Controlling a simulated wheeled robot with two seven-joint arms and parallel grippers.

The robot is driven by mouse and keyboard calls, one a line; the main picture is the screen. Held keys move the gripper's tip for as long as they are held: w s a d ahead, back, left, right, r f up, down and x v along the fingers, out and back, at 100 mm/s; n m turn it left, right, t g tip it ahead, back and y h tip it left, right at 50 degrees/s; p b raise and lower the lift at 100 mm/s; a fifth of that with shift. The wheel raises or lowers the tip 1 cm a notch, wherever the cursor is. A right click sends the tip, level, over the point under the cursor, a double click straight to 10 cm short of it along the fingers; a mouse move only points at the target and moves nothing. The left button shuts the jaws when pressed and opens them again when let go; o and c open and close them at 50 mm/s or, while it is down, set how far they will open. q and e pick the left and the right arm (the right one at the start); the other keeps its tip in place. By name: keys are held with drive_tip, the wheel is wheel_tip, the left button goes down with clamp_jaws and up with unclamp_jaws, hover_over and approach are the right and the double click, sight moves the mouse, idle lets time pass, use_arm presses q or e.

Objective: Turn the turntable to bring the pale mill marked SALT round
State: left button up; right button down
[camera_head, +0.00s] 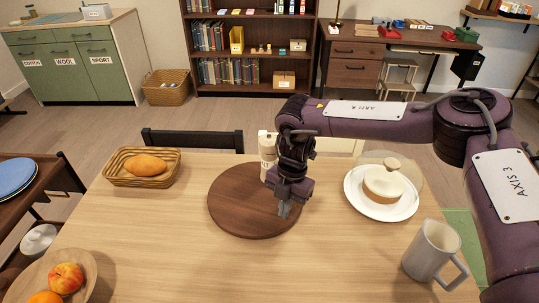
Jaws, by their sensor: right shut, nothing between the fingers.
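The turntable (235,205) is a round dark brown wooden disc in the middle of the light wood table. A pale, cream-coloured mill (266,148) stands upright toward its far side, partly hidden behind my right gripper; its marking is too small to read. My right gripper (284,209) points down over the right part of the turntable, in front of and to the right of the mill. Its fingers are shut with nothing between them. The fingertips are low by the disc; I cannot tell whether they touch it. My left gripper is not in view.
A bread basket (143,168) stands at the table's back left and a fruit bowl (70,280) at the front left. A cake plate (383,205) and a grey mug (432,252) stand to the right. The table in front of the turntable is clear.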

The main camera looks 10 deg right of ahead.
sight(273, 227)
drive_tip(key=shift+f+b, duration=0.3)
drive_tip(key=shift+f, duration=0.35)
idle(0.9)
drive_tip(key=shift+s+a+p, duration=0.15)
drive_tip(key=shift+p, duration=0.2)
drive_tip(key=shift+s+a+f, duration=0.1)
drive_tip(key=shift+s+a, duration=0.15)
drive_tip(key=shift+a, duration=0.3)
drive_tip(key=shift+s, duration=0.1)
drive_tip(key=shift+s+a+p, duration=0.25)
drive_tip(key=shift+a+p, duration=0.2)
drive_tip(key=shift+a, duration=0.35)
